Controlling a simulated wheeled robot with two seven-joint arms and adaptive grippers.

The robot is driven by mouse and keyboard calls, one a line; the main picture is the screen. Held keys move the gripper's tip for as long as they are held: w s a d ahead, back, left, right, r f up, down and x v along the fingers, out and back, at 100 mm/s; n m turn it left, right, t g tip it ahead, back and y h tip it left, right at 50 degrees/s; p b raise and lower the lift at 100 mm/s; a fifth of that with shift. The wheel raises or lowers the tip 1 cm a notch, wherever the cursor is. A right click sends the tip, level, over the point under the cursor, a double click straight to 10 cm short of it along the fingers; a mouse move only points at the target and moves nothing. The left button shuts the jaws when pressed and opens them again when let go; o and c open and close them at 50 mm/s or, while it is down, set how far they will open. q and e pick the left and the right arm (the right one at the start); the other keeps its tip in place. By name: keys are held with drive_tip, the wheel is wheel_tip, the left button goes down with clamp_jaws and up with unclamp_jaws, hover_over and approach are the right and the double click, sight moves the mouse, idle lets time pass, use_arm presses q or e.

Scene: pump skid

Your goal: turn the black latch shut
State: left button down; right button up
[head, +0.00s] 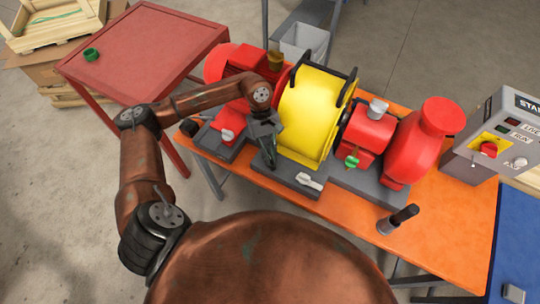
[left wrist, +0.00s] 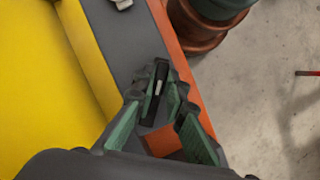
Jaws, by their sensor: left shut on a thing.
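The black latch (left wrist: 158,82) is a narrow dark bar with a pale strip, on the dark grey base beside the yellow guard (left wrist: 30,80). In the left wrist view it stands between the green-padded fingers of my left gripper (left wrist: 156,98), which is shut on it. In the head view my left gripper (head: 270,160) points down at the left front of the yellow guard (head: 307,110) and hides the latch. I cannot tell the latch's exact angle. My right gripper is not in view.
A pale lever (head: 310,182) sits on the base right of my gripper. The red motor (head: 240,62) is behind, and the red pump (head: 415,145) stands to the right. A control box (head: 498,140) is at far right.

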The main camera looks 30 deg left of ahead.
use_arm(q)
drive_tip(key=c, duration=2)
unclamp_jaws()
drive_tip(key=shift+o, duration=0.2)
drive_tip(key=v, duration=1.2)
drive_tip(key=shift+d, duration=0.1)
